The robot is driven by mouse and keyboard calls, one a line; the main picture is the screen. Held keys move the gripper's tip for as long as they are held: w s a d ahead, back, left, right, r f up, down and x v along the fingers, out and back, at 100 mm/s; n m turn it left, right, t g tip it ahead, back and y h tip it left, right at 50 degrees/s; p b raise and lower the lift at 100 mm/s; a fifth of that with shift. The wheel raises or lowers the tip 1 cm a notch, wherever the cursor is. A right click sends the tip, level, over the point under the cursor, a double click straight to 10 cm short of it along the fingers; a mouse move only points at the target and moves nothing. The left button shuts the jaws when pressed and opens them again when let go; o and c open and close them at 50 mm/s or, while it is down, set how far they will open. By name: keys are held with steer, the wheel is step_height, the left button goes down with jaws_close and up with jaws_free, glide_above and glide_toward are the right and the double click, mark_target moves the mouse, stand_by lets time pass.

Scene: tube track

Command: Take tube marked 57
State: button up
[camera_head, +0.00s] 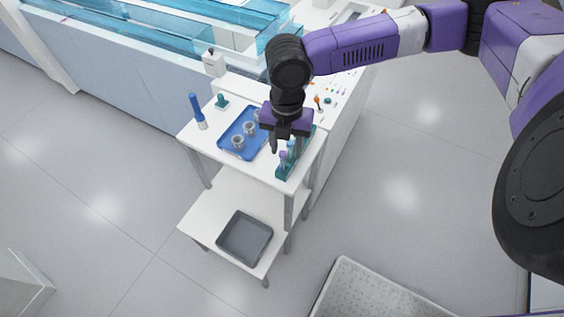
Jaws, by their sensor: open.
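A teal tube rack (281,176) stands at the right side of the white table's top. A few capped tubes stand in it, one with a purple cap (283,155). The markings on the tubes are too small to read, so I cannot tell which is 57. My gripper (284,149) points down just above the rack. It is open, with its fingers close to the tubes, and it hides part of the rack. I cannot tell whether a tube lies between the fingers.
A blue-and-white upright tool (197,110) stands at the table's left edge. A grey tray (245,238) is on the lower shelf. A white machine with blue transparent covers (180,31) is behind.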

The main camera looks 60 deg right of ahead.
mark_target(283, 160)
steer(key=shift+w+a+f+p, duration=0.1)
steer(key=shift+w+f+p, duration=0.1)
steer(key=shift+f, duration=1.3)
steer(key=shift+w+a+f+p, duration=0.1)
steer(key=shift+w+f+p, duration=0.1)
steer(key=shift+f, duration=1.3)
jaws_close()
